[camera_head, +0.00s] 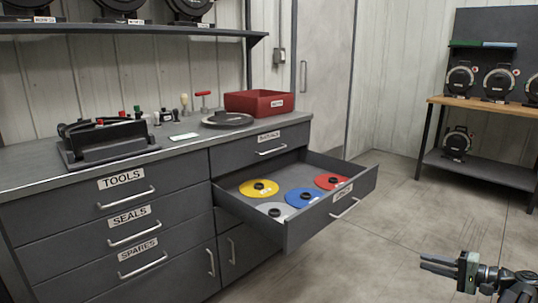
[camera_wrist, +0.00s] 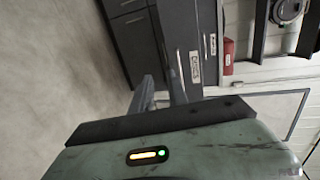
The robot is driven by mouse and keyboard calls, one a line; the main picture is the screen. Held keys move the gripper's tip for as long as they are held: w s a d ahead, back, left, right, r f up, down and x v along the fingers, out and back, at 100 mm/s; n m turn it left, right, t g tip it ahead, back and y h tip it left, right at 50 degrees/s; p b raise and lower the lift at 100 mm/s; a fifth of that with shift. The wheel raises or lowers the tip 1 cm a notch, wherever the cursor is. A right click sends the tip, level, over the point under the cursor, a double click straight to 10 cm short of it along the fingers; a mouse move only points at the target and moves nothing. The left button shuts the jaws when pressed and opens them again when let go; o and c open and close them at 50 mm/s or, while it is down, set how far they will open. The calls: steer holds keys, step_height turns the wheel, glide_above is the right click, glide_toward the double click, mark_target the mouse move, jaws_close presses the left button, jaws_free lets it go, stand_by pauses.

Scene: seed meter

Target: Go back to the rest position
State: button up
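My gripper (camera_head: 424,262) is at the lower right of the head view, over the floor and well to the right of the open drawer. Its two fingers point left with a gap between them. They also show in the wrist view (camera_wrist: 160,88), apart and with nothing between them. The drawer (camera_head: 345,196) stands pulled out from the cabinet.
The counter holds a red bin (camera_head: 255,103), a dark round plate (camera_head: 228,120) and a black holder (camera_head: 105,142). Drawers labelled tools, seals and spares are shut. A wooden-topped bench (camera_head: 500,106) with round units stands at the right. Floor (camera_head: 385,235) between drawer and gripper is clear.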

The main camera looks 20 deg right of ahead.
steer(key=w+a+f+n+g+y, duration=0.1)
steer(key=w+a+f+n+g, duration=0.15)
steer(key=w+a, duration=0.45)
steer(key=w+a+f+n+g+p, duration=0.1)
steer(key=w+a+f+g, duration=0.25)
steer(key=a, duration=0.65)
steer(key=w+a+f+n+g+y, duration=0.1)
steer(key=w+a+f+n+g, duration=0.2)
steer(key=w+a, duration=0.4)
steer(key=a+f+n+g+h+p, duration=0.1)
steer(key=a+f+n+g+h, duration=0.25)
steer(key=a, duration=1.15)
steer(key=a+f+n+g+h+p, duration=0.1)
steer(key=a+f+n+g+h, duration=0.2)
steer(key=a, duration=1.2)
step_height(320, 180, up, 38)
steer(key=t+h+p, duration=0.1)
steer(key=p, duration=3.7)
steer(key=shift+d+f, duration=0.15)
steer(key=shift+d, duration=0.15)
steer(key=shift+h, duration=0.25)
steer(key=shift+w, duration=0.1)
